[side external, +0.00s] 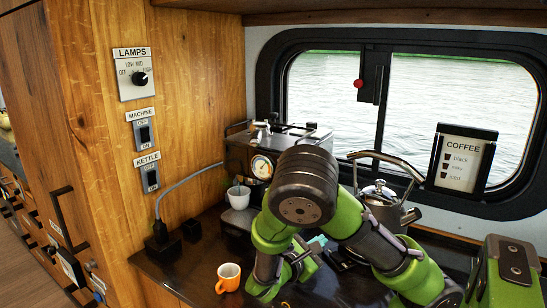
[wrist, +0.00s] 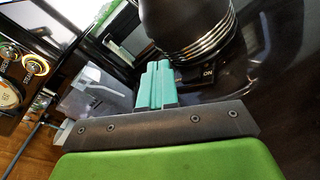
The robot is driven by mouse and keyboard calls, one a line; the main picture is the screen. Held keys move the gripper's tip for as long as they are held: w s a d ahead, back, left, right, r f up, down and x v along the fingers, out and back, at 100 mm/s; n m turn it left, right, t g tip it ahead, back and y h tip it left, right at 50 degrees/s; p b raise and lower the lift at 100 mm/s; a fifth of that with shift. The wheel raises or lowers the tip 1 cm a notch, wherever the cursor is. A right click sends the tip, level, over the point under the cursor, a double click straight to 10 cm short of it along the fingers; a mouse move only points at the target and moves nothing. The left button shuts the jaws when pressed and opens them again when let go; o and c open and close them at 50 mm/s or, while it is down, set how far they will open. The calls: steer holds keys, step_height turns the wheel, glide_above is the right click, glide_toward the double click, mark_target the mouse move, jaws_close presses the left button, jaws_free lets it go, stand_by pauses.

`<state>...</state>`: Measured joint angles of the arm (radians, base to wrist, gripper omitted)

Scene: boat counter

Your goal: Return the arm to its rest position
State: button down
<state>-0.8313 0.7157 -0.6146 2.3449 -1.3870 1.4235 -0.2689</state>
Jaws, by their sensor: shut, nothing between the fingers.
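My green arm reaches over the dark counter in the side external view. My gripper (side external: 318,242) shows there only as a bit of teal, mostly hidden behind the arm. In the wrist view the teal fingers of my gripper (wrist: 157,85) are together with nothing between them. They point toward the counter between the coffee machine and the dark, ribbed kettle base (wrist: 200,38). The base has a switch marked ON and is close beyond the fingers.
The coffee machine (side external: 238,152) stands at the back, with a pale cup (side external: 238,197) at its front. A metal kettle (side external: 380,192) is to the right. An orange cup (side external: 228,278) sits at the front left. A wooden panel (side external: 190,100) with switches bounds the left.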

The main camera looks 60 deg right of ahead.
steer(key=s+a+f+m+y, duration=0.1)
steer(key=y, duration=0.1)
steer(key=s+a+f+m+g+y, duration=0.1)
steer(key=m+y, duration=0.1)
steer(key=s+a+f+m+g+y, duration=0.1)
steer(key=a+y, duration=0.1)
steer(key=shift+s+a+f+m+y, duration=0.1)
steer(key=shift+s+f+m+y, duration=0.1)
steer(key=shift+s+m+y, duration=0.15)
steer(key=a+m+y, duration=0.2)
steer(key=a+y, duration=0.1)
steer(key=shift+s+f, duration=0.15)
steer(key=shift+s, duration=0.15)
steer(key=w+a+r+m+t+y, duration=0.3)
steer(key=a+r+m+t+y, duration=0.35)
steer(key=a+r+y, duration=0.3)
step_height(320, 180, up, 8)
steer(key=d+m+t, duration=0.1)
steer(key=t, duration=0.3)
steer(key=shift+r+m+t+h, duration=0.2)
steer(key=shift+m+t+h, duration=0.1)
steer(key=shift+t+h, duration=0.1)
